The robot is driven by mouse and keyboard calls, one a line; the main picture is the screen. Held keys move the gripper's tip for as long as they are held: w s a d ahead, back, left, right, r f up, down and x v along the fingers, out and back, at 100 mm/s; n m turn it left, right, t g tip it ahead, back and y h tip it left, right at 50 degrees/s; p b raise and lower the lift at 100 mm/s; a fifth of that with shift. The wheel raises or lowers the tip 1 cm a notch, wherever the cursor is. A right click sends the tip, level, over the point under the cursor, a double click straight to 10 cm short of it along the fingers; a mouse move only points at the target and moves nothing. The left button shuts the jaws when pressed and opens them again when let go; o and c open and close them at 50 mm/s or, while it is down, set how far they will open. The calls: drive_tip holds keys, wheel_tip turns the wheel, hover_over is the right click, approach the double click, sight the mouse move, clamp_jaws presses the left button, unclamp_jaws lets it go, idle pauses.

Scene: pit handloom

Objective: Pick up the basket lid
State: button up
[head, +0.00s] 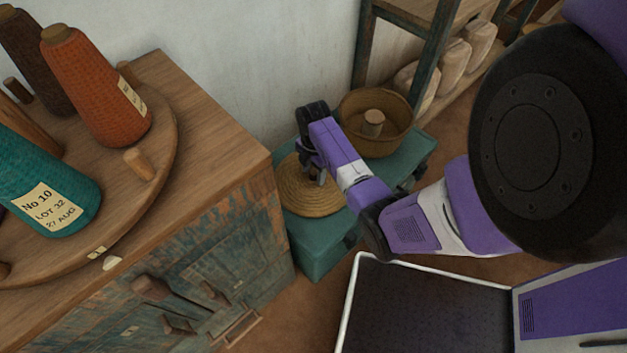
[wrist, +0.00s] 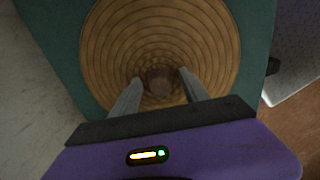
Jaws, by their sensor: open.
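The basket lid (head: 309,201) is a round, coiled straw disc lying on a teal chest (head: 311,247). In the wrist view the lid (wrist: 160,30) fills the upper middle, and a brownish knob (wrist: 159,84) shows at its centre. My gripper (head: 318,178) is over the lid in the head view and hides part of it. In the wrist view my gripper (wrist: 158,74) is open, with one finger on each side of the knob. I cannot tell whether the fingers touch it.
A round open basket (head: 377,146) with a wooden peg inside stands behind on the teal chest. A wooden cabinet (head: 232,159) with a round rack of thread cones (head: 95,90) is at the left. A shelf with pale bundles (head: 453,68) stands at the back.

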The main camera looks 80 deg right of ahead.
drive_tip(key=shift+c, duration=0.4)
clamp_jaws()
drive_tip(key=shift+r, duration=0.1)
